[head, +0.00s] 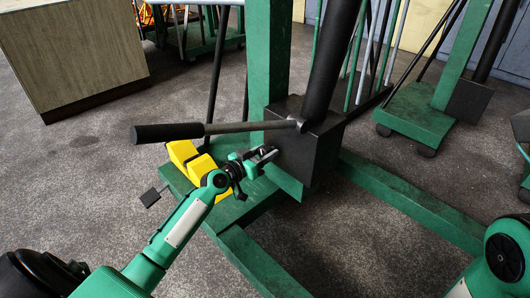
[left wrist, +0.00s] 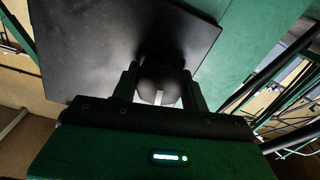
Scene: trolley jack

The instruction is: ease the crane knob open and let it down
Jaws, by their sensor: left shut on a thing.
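The green shop crane (head: 267,60) stands ahead with a black pump block (head: 311,150) at the foot of its post. A black ram (head: 330,62) rises from the block, and a pump handle (head: 168,132) with a black grip sticks out to the left. My left gripper (head: 266,156) reaches the front left face of the block. In the left wrist view, its fingers are shut on a round dark knob (left wrist: 162,74) with a pale mark, against the black block (left wrist: 90,45). The knob is hidden in the head view. My right gripper is out of view.
Yellow wedge-shaped blocks (head: 182,153) lie on the crane's green base beside my left wrist. Green base legs (head: 410,205) run along the floor. A wood-sided cabinet (head: 70,50) stands at the back left, and another green stand (head: 415,112) at the back right.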

